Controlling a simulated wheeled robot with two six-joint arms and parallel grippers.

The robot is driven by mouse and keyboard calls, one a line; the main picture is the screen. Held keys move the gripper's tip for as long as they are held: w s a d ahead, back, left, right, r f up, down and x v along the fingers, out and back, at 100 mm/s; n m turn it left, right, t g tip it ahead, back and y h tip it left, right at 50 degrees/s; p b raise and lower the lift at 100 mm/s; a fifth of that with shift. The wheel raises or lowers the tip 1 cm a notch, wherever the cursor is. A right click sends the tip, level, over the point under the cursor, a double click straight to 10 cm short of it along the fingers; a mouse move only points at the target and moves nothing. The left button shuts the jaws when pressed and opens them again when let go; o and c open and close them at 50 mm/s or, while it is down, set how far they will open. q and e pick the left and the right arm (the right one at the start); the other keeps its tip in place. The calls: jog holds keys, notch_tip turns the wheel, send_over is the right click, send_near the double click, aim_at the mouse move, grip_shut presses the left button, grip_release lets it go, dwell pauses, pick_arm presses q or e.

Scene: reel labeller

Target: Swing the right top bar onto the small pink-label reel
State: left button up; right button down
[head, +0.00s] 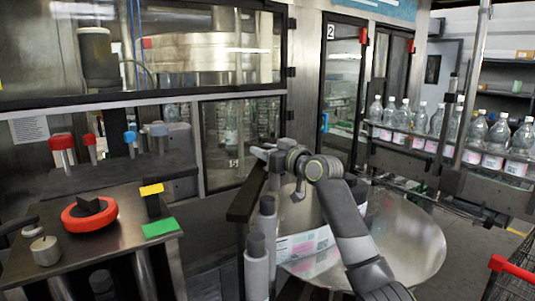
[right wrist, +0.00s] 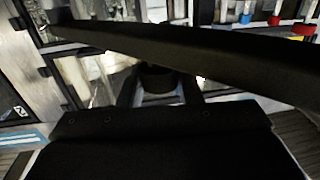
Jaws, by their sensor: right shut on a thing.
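The right top bar (head: 245,200) is a dark bar running away from me above grey posts, left of a big shiny metal disc (head: 405,240). It also crosses the right wrist view as a long dark bar (right wrist: 215,48). My right gripper (head: 262,153) is at the bar's far end and shut on it; in the right wrist view its fingers (right wrist: 158,88) stand either side of a round dark part under the bar. A reel with pink and white label (head: 305,243) shows at the disc's left, partly hidden by my right arm. My left gripper is out of view.
A metal table (head: 125,240) at left holds a red ring (head: 90,213), a green block (head: 160,228) and a yellow block (head: 151,189). Pink-labelled bottles (head: 495,135) line a rail at right. A red-ended bar (head: 512,268) is at lower right.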

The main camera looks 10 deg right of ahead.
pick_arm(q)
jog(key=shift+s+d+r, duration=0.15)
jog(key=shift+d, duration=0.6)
pick_arm(e)
jog(key=shift+m+t+h, duration=0.3)
jog(key=shift+m+h, duration=0.1)
jog(key=shift+h, duration=0.2)
jog(key=shift+s+d+f, duration=0.1)
jog(key=shift+s+d, duration=0.3)
jog(key=shift+d, duration=0.4)
jog(key=shift+s+d+r, duration=0.1)
jog(key=shift+s+d, duration=0.3)
jog(key=shift+d, duration=0.35)
jog(key=shift+s+d+f, duration=0.1)
jog(key=shift+s+d, duration=0.3)
jog(key=shift+d, duration=0.4)
